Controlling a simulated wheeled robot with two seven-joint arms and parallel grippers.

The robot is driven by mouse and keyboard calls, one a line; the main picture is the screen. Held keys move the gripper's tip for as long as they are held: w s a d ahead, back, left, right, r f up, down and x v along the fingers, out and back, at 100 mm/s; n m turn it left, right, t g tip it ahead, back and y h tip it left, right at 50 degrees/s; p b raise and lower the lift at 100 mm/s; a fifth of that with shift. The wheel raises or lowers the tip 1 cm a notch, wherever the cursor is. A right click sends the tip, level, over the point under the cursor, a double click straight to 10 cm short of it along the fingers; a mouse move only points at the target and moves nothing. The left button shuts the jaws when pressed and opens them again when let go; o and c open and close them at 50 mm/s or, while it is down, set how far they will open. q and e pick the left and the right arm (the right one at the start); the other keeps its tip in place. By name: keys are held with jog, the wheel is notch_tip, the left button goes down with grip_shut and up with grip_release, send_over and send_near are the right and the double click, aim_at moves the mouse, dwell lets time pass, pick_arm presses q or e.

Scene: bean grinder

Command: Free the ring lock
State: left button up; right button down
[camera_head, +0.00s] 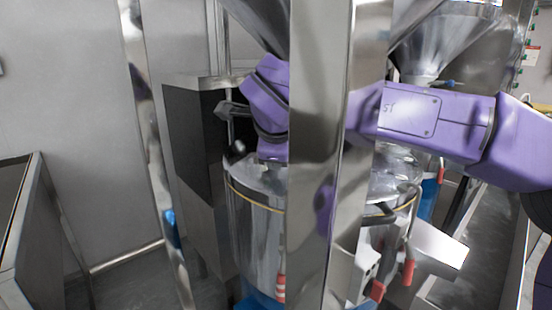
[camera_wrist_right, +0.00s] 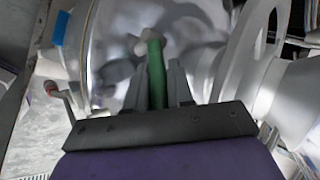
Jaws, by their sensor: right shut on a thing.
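In the right wrist view my right gripper (camera_wrist_right: 156,66) is shut on a green handle (camera_wrist_right: 155,82) with a pale knob at its top. The handle stands between the two dark fingers, in front of a shiny rounded metal body. In the head view my purple right arm comes in from the right and passes behind a steel post; its fingertips cannot be made out there. Which part is the ring lock I cannot tell for sure. My left gripper is not in view.
A wide steel post (camera_head: 322,170) stands in front and hides part of my right arm and the drum. Another drum with red-handled levers (camera_head: 408,271) stands right of it. A steel hopper (camera_head: 440,40) hangs above. The floor at the lower left is mostly clear.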

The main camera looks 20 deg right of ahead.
jog(key=c, duration=1.4)
grip_release()
jog(key=shift+o, duration=0.2)
